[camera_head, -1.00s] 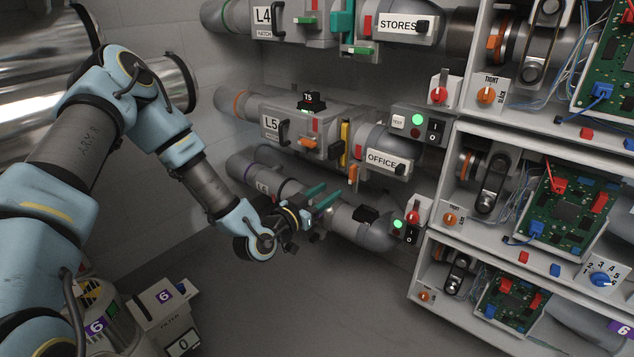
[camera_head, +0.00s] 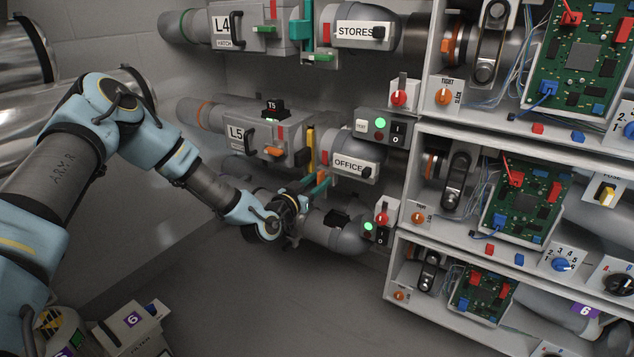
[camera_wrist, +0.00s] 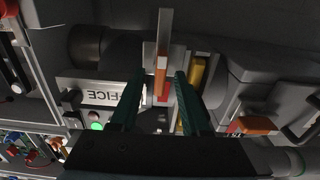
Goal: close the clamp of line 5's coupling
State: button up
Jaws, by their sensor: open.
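Line 5's pipe (camera_head: 205,114) carries an L5 label and a box, with an OFFICE section (camera_head: 347,164) to its right. At the coupling between them stands a yellow slab (camera_head: 310,142), with the clamp's orange lever (camera_head: 308,178) hanging below it. My gripper (camera_head: 316,184) is just below the coupling, its teal fingers open and pointing at it. In the wrist view, the orange lever (camera_wrist: 161,72) shows between and beyond the open fingertips (camera_wrist: 161,82), beside a pale metal strip. I cannot tell whether the fingers touch it. The yellow slab (camera_wrist: 194,82) is partly behind the right finger.
Line 4's pipe with its STORES section (camera_head: 358,33) runs above. A lower pipe (camera_head: 335,235) passes close under my gripper. A switch box (camera_head: 383,127) and shelves with circuit boards (camera_head: 522,200) stand to the right. Another orange lever (camera_head: 273,151) sits on the L5 box.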

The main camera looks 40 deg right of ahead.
grip_shut()
dwell(1.4)
